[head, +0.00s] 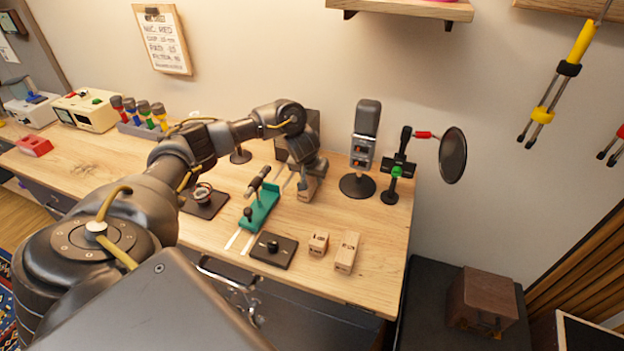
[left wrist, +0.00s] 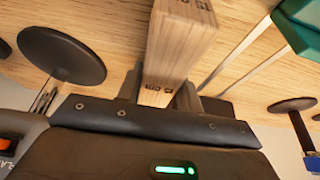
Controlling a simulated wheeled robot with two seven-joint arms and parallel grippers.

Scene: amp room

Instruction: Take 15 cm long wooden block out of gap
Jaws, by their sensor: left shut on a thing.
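The wooden block marked "15 cm" (left wrist: 180,35) is between the fingers of my left gripper (left wrist: 160,88) in the left wrist view. In the head view, the block (head: 308,189) shows below my left gripper (head: 309,172), over the back part of the workbench. My left gripper is shut on the block and points downward. The gripper hides the upper part of the block. I cannot make out the gap, nor whether the block touches the bench. My right gripper is not in view.
Two shorter wooden blocks (head: 318,243) (head: 347,252) stand at the bench's front. A teal fixture (head: 262,208) and a black plate with a knob (head: 273,249) are left of them. A microphone-like device (head: 364,135) and a round-screen stand (head: 453,155) are close on the right.

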